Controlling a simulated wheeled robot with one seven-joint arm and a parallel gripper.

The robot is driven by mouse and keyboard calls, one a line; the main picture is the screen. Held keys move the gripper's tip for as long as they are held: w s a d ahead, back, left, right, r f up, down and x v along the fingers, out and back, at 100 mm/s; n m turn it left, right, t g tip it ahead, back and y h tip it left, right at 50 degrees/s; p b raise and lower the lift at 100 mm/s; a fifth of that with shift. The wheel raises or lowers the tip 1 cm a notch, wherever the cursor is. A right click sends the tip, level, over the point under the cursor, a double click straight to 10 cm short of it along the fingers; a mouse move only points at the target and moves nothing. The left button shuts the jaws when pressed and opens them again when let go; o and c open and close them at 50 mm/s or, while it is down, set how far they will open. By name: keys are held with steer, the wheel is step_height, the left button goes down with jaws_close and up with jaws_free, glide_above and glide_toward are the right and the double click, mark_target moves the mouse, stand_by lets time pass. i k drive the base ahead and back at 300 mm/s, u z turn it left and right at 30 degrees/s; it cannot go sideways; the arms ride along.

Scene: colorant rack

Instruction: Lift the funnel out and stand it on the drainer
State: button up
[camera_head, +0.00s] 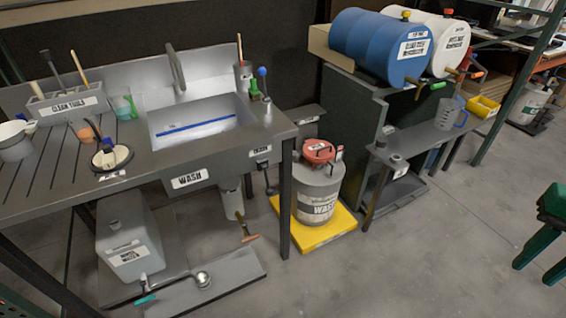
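The drainer (50,172) is the grooved grey worktop left of the sink in the head view. The sink basin (190,138) has a blue line inside and a "WASH" label on its front. I cannot surely pick out the funnel. A red, funnel-like or lid-like piece (319,151) sits on top of the grey waste can (318,190), right of the sink bench. A white bowl-like piece (12,130) at the drainer's far left is cut off by the frame edge. My gripper is not in view.
On the drainer stand a "CLEAN TOOLS" holder (67,107), a greenish beaker (122,106) and a round white dish (112,158). The waste can stands on a yellow tray (325,238). Blue (380,45) and white drums lie behind. The floor (430,260) is open at front right.

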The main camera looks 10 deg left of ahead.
mark_target(316, 163)
steer(key=u, duration=1)
steer(key=i, duration=1.5)
